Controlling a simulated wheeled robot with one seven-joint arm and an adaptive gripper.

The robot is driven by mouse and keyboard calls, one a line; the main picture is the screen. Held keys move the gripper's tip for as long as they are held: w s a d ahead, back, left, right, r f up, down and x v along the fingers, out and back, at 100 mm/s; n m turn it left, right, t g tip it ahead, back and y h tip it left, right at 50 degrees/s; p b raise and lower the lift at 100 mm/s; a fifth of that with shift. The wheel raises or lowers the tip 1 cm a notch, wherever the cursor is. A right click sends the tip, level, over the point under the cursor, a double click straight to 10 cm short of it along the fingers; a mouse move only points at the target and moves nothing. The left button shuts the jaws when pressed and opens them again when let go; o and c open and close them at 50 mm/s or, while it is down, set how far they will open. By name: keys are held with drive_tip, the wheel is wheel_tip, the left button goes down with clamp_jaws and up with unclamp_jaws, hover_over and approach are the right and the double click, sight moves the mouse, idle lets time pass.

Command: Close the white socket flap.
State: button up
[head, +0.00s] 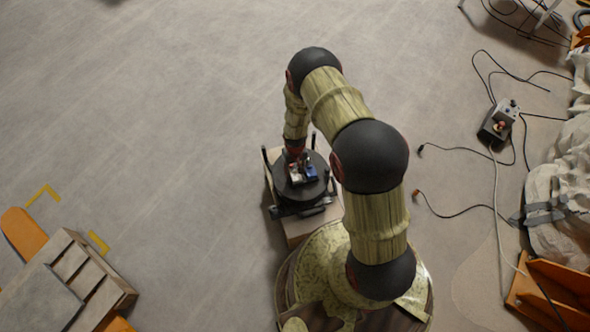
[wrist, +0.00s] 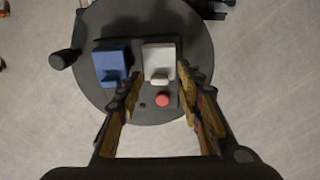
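The white socket flap (wrist: 158,58) is a pale square piece with a small tab at its lower edge, on a dark round plate (wrist: 200,45). It shows small in the head view (head: 295,177). I cannot tell how far it stands open. A blue flap (wrist: 110,64) sits left of it, and a round red button (wrist: 162,99) lies just below it. My gripper (wrist: 158,84) is open and empty. Its two fingers are apart, one at each side of the white flap's lower part; whether they touch anything is unclear.
A dark knob (wrist: 63,59) stands at the plate's left edge. In the head view, a wooden crate (head: 75,285) lies lower left. A control box (head: 499,122) and loose cables (head: 455,211) lie on the floor at right. The floor at left is mostly clear.

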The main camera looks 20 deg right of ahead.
drive_tip(key=shift+c, duration=0.7)
drive_tip(key=c, duration=0.8)
clamp_jaws()
drive_tip(key=shift+w+f+b, duration=0.1)
drive_tip(key=shift+b, duration=0.2)
drive_tip(key=o, duration=0.9)
unclamp_jaws()
drive_tip(key=shift+o, duration=0.2)
wheel_tip(320, 180, up, 12)
drive_tip(key=shift+w, duration=0.2)
